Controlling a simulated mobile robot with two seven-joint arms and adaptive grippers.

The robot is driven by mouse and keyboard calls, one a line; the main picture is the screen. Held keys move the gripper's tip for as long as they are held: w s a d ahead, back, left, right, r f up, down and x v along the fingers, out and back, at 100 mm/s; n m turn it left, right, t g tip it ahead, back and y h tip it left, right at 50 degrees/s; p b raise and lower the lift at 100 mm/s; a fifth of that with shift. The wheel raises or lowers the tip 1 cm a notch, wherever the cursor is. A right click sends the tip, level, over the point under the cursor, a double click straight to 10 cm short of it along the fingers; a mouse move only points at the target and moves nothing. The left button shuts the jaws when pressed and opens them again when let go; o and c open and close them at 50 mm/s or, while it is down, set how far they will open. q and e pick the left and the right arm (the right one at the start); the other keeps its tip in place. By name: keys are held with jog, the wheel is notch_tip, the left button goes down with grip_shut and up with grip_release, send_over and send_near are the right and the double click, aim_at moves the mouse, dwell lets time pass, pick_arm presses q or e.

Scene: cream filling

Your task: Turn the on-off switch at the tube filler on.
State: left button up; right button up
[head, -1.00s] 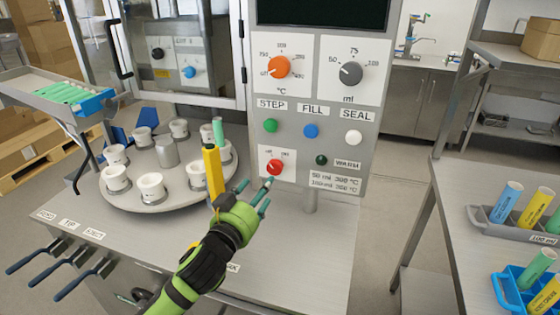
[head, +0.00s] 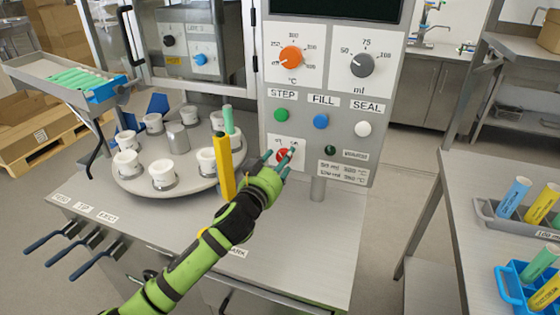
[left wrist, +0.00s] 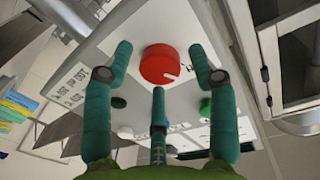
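The on-off switch is a red round knob (head: 283,154) on a white plate low on the filler's control panel (head: 270,110). In the left wrist view the knob (left wrist: 160,64) has a white mark at its lower right edge. My left gripper (head: 281,160) is right in front of the knob and partly covers it in the head view. Its teal fingers (left wrist: 160,95) are spread, two beside the knob and one below it in the wrist view, and hold nothing. Whether any finger touches the knob I cannot tell. My right gripper is not in view.
An orange dial (head: 291,57), a grey dial (head: 362,65) and several buttons sit above the switch. A yellow post (head: 224,166) stands close beside my left forearm. A turntable (head: 150,184) with white cups is at left. A side table (head: 460,190) with tubes stands at right.

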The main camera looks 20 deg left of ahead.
pick_arm(q)
jog(key=c, duration=0.7)
jog(key=shift+c, duration=0.3)
jog(key=shift+r+m+p, duration=0.2)
jog(key=shift+m+p, duration=0.9)
jog(key=shift+m, duration=0.3)
jog(key=m+p, duration=0.1)
jog(key=m, duration=0.1)
jog(key=shift+m+p, duration=0.3)
jog(key=shift+p, duration=0.1)
jog(key=m+p, duration=0.1)
jog(key=m, duration=0.2)
jog(key=shift+g+p, duration=0.3)
jog(key=shift+p, duration=0.1)
jog(key=shift+m+y+p, duration=0.3)
jog(key=shift+m+p, duration=0.35)
jog(key=shift+m, duration=0.85)
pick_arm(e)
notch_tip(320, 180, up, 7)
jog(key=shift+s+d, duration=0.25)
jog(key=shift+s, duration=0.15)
pick_arm(q)
jog(key=shift+f, duration=0.1)
jog(key=o, duration=1.2)
jog(key=shift+c, duration=0.2)
